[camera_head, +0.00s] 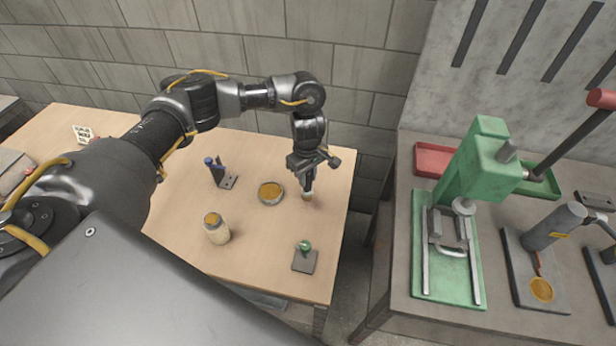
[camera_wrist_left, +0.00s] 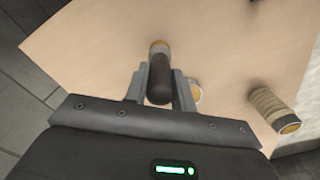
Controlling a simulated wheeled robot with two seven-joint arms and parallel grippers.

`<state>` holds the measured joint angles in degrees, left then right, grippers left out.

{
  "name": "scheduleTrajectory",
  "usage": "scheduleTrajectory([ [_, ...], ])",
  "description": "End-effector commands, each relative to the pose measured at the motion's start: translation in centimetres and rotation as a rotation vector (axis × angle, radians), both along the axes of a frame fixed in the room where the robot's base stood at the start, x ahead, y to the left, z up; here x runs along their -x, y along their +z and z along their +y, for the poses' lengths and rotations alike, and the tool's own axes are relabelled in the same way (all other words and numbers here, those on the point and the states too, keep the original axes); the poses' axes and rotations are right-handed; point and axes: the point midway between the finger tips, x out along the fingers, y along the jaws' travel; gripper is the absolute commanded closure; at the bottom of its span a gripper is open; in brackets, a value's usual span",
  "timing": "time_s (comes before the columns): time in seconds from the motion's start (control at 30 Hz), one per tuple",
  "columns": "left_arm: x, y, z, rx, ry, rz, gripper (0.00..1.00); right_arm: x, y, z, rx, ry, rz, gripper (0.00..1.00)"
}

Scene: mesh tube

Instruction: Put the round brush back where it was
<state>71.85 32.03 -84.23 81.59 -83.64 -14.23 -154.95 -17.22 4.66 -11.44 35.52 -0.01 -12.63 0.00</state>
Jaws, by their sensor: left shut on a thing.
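My left gripper (camera_head: 307,187) is over the right side of the wooden table and points down. It is shut on the round brush, whose pale tip (camera_head: 308,196) shows just below the fingers. In the left wrist view the brush's dark handle (camera_wrist_left: 159,82) sits between the fingertips (camera_wrist_left: 160,88), with a tan end beyond it. I cannot tell whether the tip touches the table. A two-handled tool stand (camera_head: 222,177) with a dark and a blue handle stands to the left. My right gripper is not in view.
A shallow round dish (camera_head: 271,193) with golden contents is left of the gripper. A jar (camera_head: 217,231) and a dark plate with a green knob (camera_head: 304,261) stand nearer. A green press (camera_head: 478,165) stands on the grey bench at right, across a gap.

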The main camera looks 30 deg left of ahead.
Motion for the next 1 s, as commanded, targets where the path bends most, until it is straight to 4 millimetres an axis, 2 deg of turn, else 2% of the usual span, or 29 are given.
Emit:
scheduleTrajectory([
  [0.13,0.0,-1.0,0.0,0.0,0.001,-0.001,0.97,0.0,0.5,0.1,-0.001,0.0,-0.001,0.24],
  [0.53,-0.1,-1.6,0.0,0.0,0.0,-0.003,0.97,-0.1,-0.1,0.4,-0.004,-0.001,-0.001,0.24],
  [0.57,-0.1,-1.6,0.0,0.0,0.0,-0.003,0.73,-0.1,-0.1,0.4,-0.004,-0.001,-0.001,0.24],
  [0.7,-0.1,-1.4,0.0,0.0,0.0,-0.002,0.55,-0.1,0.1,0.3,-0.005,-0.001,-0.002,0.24],
  [1.0,-0.1,-1.3,0.0,0.001,0.0,-0.002,0.53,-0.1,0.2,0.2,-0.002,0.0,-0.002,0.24],
])
